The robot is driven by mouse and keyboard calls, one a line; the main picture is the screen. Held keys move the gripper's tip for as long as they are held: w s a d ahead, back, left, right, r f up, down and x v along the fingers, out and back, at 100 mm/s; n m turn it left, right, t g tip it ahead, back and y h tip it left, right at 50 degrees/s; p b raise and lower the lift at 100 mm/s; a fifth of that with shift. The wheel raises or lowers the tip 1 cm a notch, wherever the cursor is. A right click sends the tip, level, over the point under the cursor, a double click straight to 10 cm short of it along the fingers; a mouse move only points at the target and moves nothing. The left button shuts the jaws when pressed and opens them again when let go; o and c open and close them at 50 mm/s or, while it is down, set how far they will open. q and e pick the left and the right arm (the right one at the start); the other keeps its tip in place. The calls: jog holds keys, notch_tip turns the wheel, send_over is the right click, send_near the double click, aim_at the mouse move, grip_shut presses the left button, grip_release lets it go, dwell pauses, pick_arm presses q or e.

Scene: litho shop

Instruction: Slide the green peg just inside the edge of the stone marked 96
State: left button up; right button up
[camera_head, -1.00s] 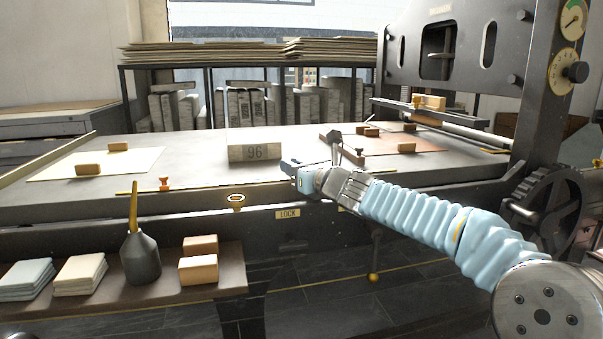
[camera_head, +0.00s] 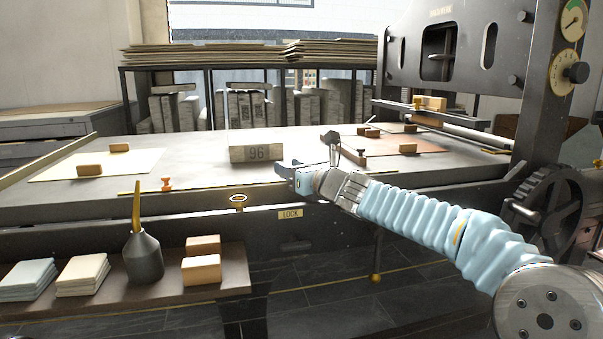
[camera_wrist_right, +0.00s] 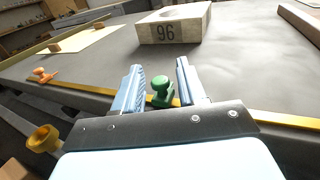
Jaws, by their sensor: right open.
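The green peg (camera_wrist_right: 162,91) stands at the table's front edge, by the brass strip, between the fingers of my right gripper in the right wrist view. My right gripper (camera_wrist_right: 160,82) is open around it, with a gap visible on each side. In the head view my right gripper (camera_head: 285,170) is at the front edge of the table and hides the peg. The stone marked 96 (camera_head: 256,153) lies behind the gripper on the table; it also shows beyond the fingertips in the right wrist view (camera_wrist_right: 176,25). My left gripper is not in view.
An orange peg (camera_head: 166,184) stands at the front edge, left of the gripper. A brass knob (camera_head: 238,199) sits below the edge. A wooden bar (camera_head: 343,148) with a dark upright part lies right of the stone. The bed (camera_head: 205,160) between peg and stone is clear.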

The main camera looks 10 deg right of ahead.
jog(key=v, duration=1.3)
jog(key=shift+s+b, duration=0.2)
jog(key=shift+b, duration=0.15)
jog(key=shift+s+d, duration=0.1)
jog(key=shift+d, duration=0.05)
